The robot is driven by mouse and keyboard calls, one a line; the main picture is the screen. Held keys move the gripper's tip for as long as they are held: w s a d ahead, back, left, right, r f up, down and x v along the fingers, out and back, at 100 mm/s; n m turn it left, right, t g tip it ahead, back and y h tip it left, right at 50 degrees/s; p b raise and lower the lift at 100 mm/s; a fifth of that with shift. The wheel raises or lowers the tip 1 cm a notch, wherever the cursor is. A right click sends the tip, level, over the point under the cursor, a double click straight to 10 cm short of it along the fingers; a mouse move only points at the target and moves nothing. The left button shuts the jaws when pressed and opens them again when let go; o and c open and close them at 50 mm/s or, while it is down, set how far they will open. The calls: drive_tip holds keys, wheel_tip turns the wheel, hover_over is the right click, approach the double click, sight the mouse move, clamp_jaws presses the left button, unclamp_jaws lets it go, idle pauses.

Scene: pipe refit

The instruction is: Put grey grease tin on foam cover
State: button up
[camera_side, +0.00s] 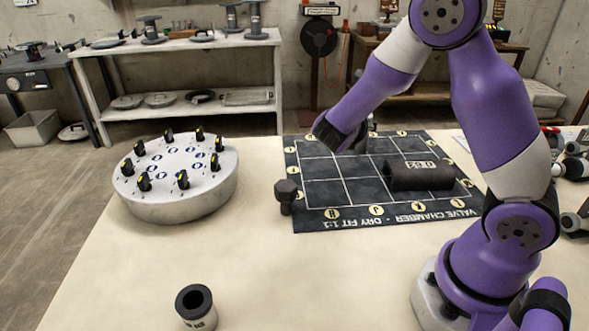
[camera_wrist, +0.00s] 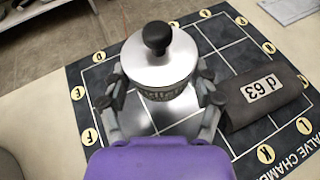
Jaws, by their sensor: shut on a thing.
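The grey grease tin (camera_wrist: 160,65) is a silver can with a dark printed band and a black knob on its lid. In the wrist view it stands between the two fingers of my gripper (camera_wrist: 162,90), which is shut on its sides. In the side view my gripper (camera_side: 350,138) is over the back part of the mat, and my wrist hides most of the tin. The foam cover (camera_side: 418,176) is a dark cylinder marked 63, lying on the mat. It also shows in the wrist view (camera_wrist: 258,99), just right of the gripper, with nothing on it.
The dark gridded mat (camera_side: 318,190) with lettered discs lies on the pale table. A round grey drum (camera_side: 178,190) with several yellow-black clips stands left. A dark knobbed piece (camera_side: 286,196) is at the mat's left edge. A black-topped sleeve (camera_side: 196,306) stands in front.

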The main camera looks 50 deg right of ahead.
sight(416, 168)
drive_tip(key=s+d+m+g, duration=0.2)
drive_tip(key=s, duration=0.2)
drive_tip(key=s+d+f+m+g, duration=0.1)
drive_tip(key=s+d+m+g, duration=0.1)
drive_tip(key=s, duration=0.3)
drive_tip(key=s+d+f+m+g, duration=0.1)
drive_tip(key=s+d+m+g, duration=0.1)
drive_tip(key=s+g, duration=0.1)
drive_tip(key=shift+s+d+h, duration=0.15)
drive_tip(key=shift+s+h, duration=0.15)
drive_tip(key=shift+s, duration=0.6)
drive_tip(key=shift+f, duration=2.25)
drive_tip(key=shift+f, duration=0.1)
drive_tip(key=o, duration=1.4)
